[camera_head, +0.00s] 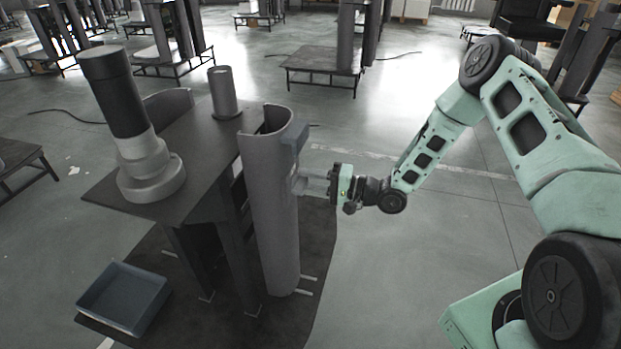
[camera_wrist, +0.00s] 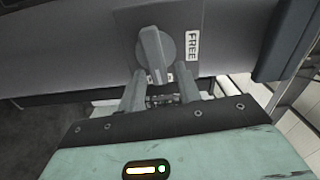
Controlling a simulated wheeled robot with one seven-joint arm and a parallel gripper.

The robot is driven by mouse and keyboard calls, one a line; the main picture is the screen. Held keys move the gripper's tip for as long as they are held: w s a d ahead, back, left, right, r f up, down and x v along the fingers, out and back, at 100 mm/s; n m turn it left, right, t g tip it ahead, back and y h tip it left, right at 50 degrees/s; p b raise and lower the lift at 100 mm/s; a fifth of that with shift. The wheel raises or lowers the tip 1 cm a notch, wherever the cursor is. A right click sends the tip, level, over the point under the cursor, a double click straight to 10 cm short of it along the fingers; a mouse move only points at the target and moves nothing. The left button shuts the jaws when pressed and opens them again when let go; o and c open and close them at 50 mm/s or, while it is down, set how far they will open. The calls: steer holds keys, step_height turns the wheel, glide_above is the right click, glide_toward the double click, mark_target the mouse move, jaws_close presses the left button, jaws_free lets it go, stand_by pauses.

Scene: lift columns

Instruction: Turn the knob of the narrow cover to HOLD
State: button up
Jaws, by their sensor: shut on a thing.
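The narrow cover (camera_head: 272,225) is a tall grey curved shell standing upright at the table's right edge. Its knob (camera_wrist: 154,50) is a grey round dial with a raised bar, on a dark plate in the wrist view. The bar's lower end points down toward my gripper (camera_wrist: 160,78), whose two fingers close on it from either side. A white label reading FREE (camera_wrist: 192,46) is right of the knob. Another label below the knob is mostly hidden by the bar and fingers. In the head view my gripper (camera_head: 303,185) reaches the cover from the right; the knob is hard to make out there.
A dark table (camera_head: 200,150) carries a black and grey column (camera_head: 125,120) and a small grey cylinder (camera_head: 224,92). A blue-grey block (camera_head: 294,148) sits on the cover above my gripper. An open blue bin (camera_head: 122,297) lies low at left.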

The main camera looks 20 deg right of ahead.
steer(key=shift+f+m, duration=0.15)
steer(key=shift+m, duration=0.35)
steer(key=o, duration=0.6)
steer(key=shift+d, duration=0.1)
steer(key=b+v, duration=0.1)
steer(key=v, duration=1.6)
steer(key=shift+s, duration=0.15)
